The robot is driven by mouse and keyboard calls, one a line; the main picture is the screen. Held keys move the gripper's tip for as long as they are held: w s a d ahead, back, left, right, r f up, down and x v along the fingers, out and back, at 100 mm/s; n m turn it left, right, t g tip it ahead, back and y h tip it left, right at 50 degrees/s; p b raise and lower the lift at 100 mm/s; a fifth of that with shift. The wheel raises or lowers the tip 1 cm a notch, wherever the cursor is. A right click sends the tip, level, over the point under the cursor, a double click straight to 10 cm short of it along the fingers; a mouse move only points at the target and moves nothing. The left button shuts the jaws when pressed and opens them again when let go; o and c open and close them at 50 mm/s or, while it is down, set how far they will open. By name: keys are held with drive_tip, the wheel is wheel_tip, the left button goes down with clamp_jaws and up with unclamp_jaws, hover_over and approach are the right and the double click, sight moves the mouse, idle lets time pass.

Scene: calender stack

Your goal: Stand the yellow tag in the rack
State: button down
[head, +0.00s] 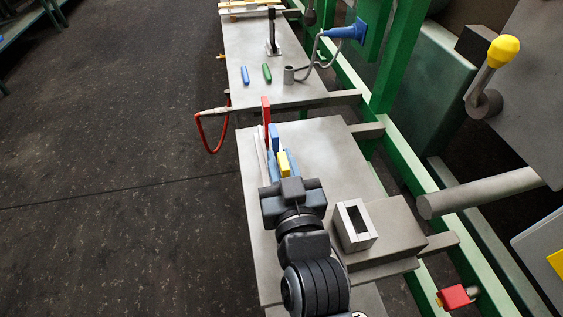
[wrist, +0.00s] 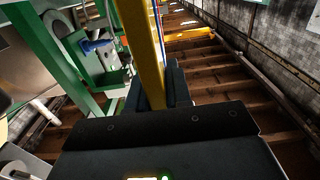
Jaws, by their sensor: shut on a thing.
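The yellow tag (head: 283,163) stands out beyond my gripper (head: 287,176) over the grey table in the head view. In the wrist view the yellow tag (wrist: 144,50) is a long bar rising from between the dark fingers of my gripper (wrist: 154,92), which is shut on it. A red upright tag (head: 266,111) and a blue one (head: 274,137) stand just beyond it, beside a pale strip (head: 262,148). I cannot tell clearly what holds them or whether the yellow tag touches anything; my gripper hides their lower parts.
A pale hollow box (head: 367,241) stands on a grey block to the right of my gripper. Green framing (head: 400,55) borders the right side.

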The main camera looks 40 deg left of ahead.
drive_tip(key=shift+f, duration=0.15)
drive_tip(key=shift+d+f+b, duration=0.1)
drive_tip(key=shift+f+b, duration=0.5)
drive_tip(key=shift+f, duration=0.05)
drive_tip(key=c, duration=1.1)
unclamp_jaws()
drive_tip(key=shift+s+f, duration=0.1)
drive_tip(key=shift+f, duration=0.1)
drive_tip(key=shift+o, duration=0.2)
drive_tip(key=shift+r, duration=0.1)
drive_tip(key=shift+r+p, duration=0.6)
drive_tip(key=shift+p, duration=0.15)
drive_tip(key=b+v, duration=0.2)
drive_tip(key=v, duration=0.9)
drive_tip(key=shift+s+d+r+b, duration=0.25)
drive_tip(key=shift+d+b, duration=0.05)
